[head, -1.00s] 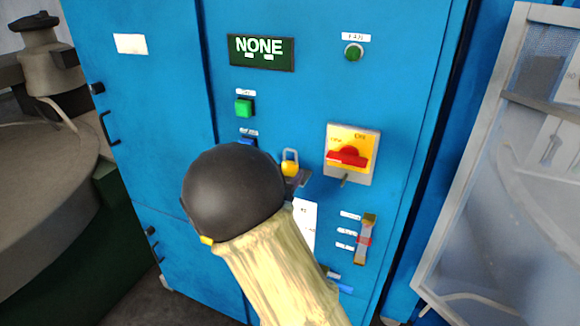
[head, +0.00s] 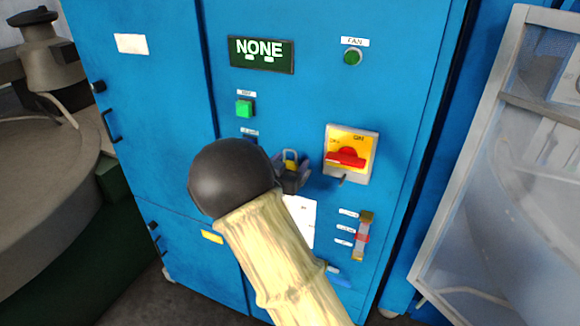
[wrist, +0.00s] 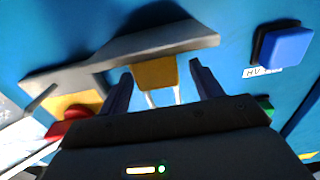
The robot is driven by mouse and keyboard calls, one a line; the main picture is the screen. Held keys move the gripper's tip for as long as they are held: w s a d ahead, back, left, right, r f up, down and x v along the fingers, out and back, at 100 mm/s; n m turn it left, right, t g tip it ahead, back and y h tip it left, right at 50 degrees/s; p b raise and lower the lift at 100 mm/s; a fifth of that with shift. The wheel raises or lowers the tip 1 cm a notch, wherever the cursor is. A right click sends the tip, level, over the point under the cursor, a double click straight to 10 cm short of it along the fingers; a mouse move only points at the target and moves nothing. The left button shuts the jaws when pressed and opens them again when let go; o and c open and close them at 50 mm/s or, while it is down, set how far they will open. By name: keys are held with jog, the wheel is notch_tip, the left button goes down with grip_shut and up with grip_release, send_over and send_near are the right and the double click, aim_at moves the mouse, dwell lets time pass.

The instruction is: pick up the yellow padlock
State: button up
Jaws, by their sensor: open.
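The yellow padlock (head: 291,156) is at the front of the blue cabinet, left of the red rotary switch. My gripper (wrist: 160,71) is open, with one finger on each side of the padlock and gaps showing on both sides. In the head view, my gripper (head: 291,172) is in front of the cabinet.
The red switch handle (head: 346,158) on its yellow plate is close to the right. A green button (head: 245,108) is up and left, and a blue button (wrist: 285,45) is near in the wrist view. A white sheet (head: 300,220) hangs below. A mesh guard (head: 490,160) stands at right.

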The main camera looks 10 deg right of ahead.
jog(key=c, duration=1.1)
jog(key=shift+s+a+r+b, duration=0.1)
jog(key=shift+r+b, duration=0.05)
jog(key=shift+b, duration=0.25)
jog(key=shift+s+r+b, duration=0.1)
jog(key=shift+r+b, duration=0.05)
jog(key=shift+b, duration=0.2)
notch_tip(320, 180, up, 6)
jog(key=b, duration=0.2)
jog(key=b+v, duration=0.1)
jog(key=v, duration=0.5)
jog(key=b+v, duration=0.2)
jog(key=v, duration=0.5)
jog(key=b+v, duration=0.2)
jog(key=v, duration=0.4)
jog(key=shift+s+a+r, duration=0.2)
jog(key=shift+s+r, duration=0.05)
jog(key=shift+r, duration=0.05)
